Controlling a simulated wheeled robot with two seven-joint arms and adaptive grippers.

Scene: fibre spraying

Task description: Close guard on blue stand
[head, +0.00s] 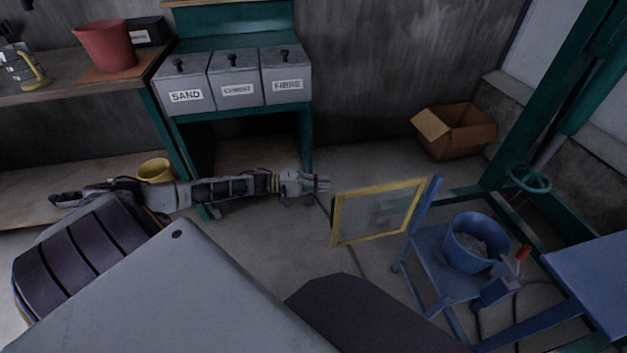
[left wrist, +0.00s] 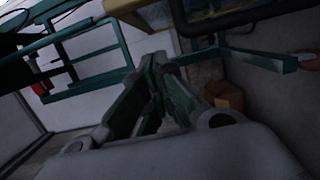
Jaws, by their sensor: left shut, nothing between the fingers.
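The guard (head: 378,211) is a clear panel in a yellow frame. In the head view it is swung out to the left of the blue stand (head: 432,262), hinged at the stand's upright post. A blue bucket (head: 476,243) sits on the stand. My left gripper (head: 324,184) is shut and empty, just left of the guard's upper left corner, with a small apparent gap. Its closed fingers also show in the left wrist view (left wrist: 158,88). Whether it touches the frame cannot be told. My right gripper is not in view.
Grey bins (head: 234,80) labelled sand, cement and fibre stand on a green frame behind my left arm. An open cardboard box (head: 456,131) lies by the wall. A blue table (head: 595,280) and a green post with a handwheel (head: 528,179) are at the right.

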